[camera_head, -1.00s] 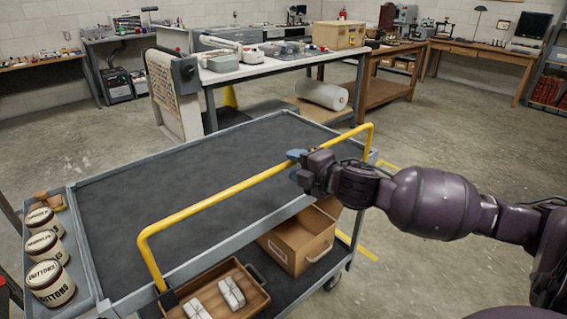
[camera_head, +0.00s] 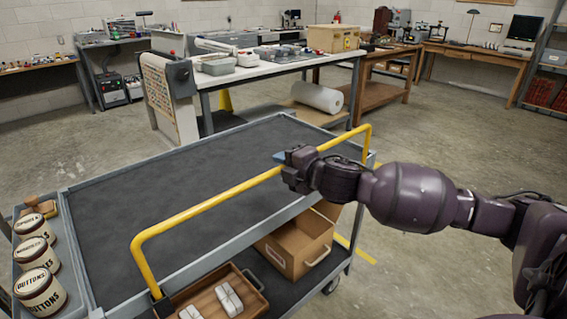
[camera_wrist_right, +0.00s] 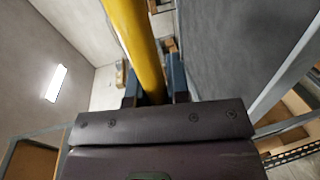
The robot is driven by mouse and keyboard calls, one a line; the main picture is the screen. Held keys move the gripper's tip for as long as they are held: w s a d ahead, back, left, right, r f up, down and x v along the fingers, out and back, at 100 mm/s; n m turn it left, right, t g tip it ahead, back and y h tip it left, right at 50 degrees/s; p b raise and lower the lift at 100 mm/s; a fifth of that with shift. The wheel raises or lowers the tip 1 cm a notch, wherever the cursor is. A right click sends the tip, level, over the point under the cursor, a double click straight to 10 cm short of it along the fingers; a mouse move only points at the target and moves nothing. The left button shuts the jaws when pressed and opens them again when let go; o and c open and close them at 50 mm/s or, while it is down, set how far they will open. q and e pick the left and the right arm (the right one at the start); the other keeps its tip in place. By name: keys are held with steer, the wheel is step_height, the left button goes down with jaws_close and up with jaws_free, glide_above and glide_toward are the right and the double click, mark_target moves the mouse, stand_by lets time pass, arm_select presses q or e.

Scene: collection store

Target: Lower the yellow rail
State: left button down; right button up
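The yellow rail (camera_head: 207,204) stands raised along the near long side of the grey cart (camera_head: 100,190), above its dark top. My right gripper (camera_head: 284,163) is at the rail, right of its middle. In the right wrist view, the rail (camera_wrist_right: 137,45) runs between the two fingers of my right gripper (camera_wrist_right: 153,88), which appear to touch it on both sides. The gripper body hides part of the rail there. My left gripper is not in view.
Several labelled jars (camera_head: 38,290) stand in a side tray at the cart's left end. An open cardboard box (camera_head: 290,250) and a wooden tray (camera_head: 190,295) with white packets sit on the lower shelf. A white-topped table (camera_head: 270,68) stands behind. The cart top is bare.

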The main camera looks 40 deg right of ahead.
jaws_close()
step_height(320, 180, down, 9)
steer(key=shift+b, duration=0.75)
steer(key=shift+f, duration=0.4)
steer(key=shift+r, duration=0.15)
steer(key=o, duration=0.6)
jaws_free()
